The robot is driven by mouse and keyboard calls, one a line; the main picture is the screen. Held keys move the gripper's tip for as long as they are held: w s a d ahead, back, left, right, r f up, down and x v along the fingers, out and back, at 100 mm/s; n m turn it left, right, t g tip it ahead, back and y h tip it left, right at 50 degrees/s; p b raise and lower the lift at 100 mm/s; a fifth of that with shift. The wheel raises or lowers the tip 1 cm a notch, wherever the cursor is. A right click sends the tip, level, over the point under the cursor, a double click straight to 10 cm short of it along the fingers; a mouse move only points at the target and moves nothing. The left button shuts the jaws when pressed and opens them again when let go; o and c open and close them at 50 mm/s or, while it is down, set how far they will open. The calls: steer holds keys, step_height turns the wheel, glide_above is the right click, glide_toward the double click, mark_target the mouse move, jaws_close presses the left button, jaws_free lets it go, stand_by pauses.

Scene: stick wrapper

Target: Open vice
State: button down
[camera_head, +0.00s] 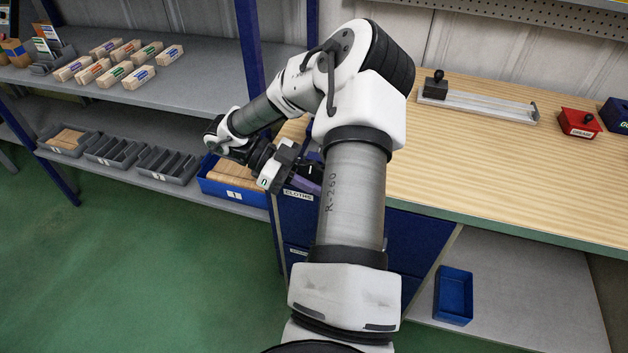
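My arm reaches to the left end of the wooden workbench (520,190), and my gripper (302,176) is at that end, just above the blue drawer front. Its fingertips are small, dark and partly covered by my arm, so I cannot tell whether they are open or shut. A purple-blue part (307,184) shows right by the fingers and may belong to the vice. Most of it is hidden behind my gripper and forearm. I cannot tell whether the gripper touches it. The vice's jaws and handle are not clearly visible.
A metal fixture (485,106) with a black knob, a red box (579,123) and a dark blue box (615,116) stand on the bench. Left shelves hold labelled wooden blocks (118,62) and grey trays (115,150).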

steer(key=shift+f, duration=0.1)
steer(key=c, duration=1.5)
jaws_free()
steer(key=shift+a, duration=0.1)
steer(key=shift+o, duration=0.3)
steer(key=shift+w+r, duration=0.1)
steer(key=shift+r, duration=0.1)
